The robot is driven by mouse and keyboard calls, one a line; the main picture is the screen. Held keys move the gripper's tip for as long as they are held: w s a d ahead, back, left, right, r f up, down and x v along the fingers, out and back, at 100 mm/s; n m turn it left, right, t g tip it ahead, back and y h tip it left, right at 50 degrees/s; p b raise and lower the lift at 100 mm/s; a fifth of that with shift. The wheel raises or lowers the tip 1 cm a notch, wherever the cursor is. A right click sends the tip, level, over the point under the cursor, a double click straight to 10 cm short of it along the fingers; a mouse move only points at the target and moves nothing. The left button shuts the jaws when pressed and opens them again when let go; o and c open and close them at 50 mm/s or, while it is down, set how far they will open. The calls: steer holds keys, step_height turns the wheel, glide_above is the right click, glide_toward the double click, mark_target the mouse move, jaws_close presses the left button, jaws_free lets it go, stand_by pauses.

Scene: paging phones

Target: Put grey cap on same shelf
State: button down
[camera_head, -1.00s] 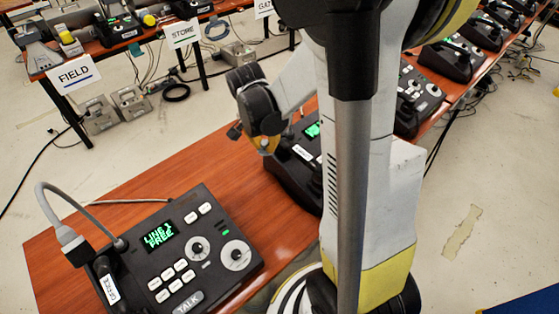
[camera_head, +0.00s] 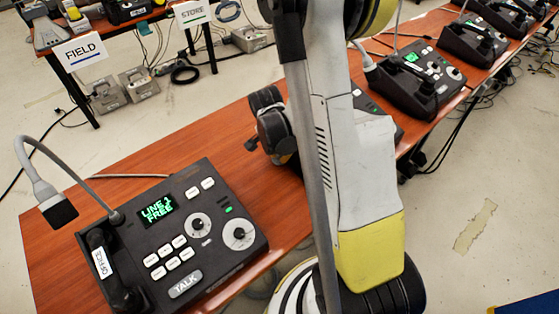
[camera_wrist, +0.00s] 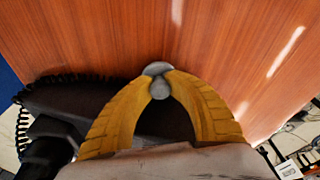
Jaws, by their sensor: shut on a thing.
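In the wrist view, the two yellow fingers of my gripper (camera_wrist: 160,82) come together on a small rounded grey piece, which looks like the grey cap (camera_wrist: 157,68). Grey shows on both sides of the fingertips, and the fingers cover its middle. The cap is over a bare reddish-brown wooden tabletop (camera_wrist: 90,35); I cannot tell whether it touches it. In the head view my dark wrist is over the table behind the OFFICE phone console (camera_head: 195,235), and my fingers and the cap are hidden there. I cannot make out a shelf in either view.
The OFFICE console has a gooseneck microphone (camera_head: 58,208). Another console (camera_head: 415,80) stands on the table row to the right. A dark device with a coiled cord (camera_wrist: 75,95) lies close beside my gripper. Tables with FIELD (camera_head: 80,50) and STORE (camera_head: 192,12) signs stand behind.

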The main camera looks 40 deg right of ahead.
steer(key=shift+f, duration=0.75)
steer(key=shift+f, duration=0.15)
steer(key=c, duration=1.4)
jaws_free()
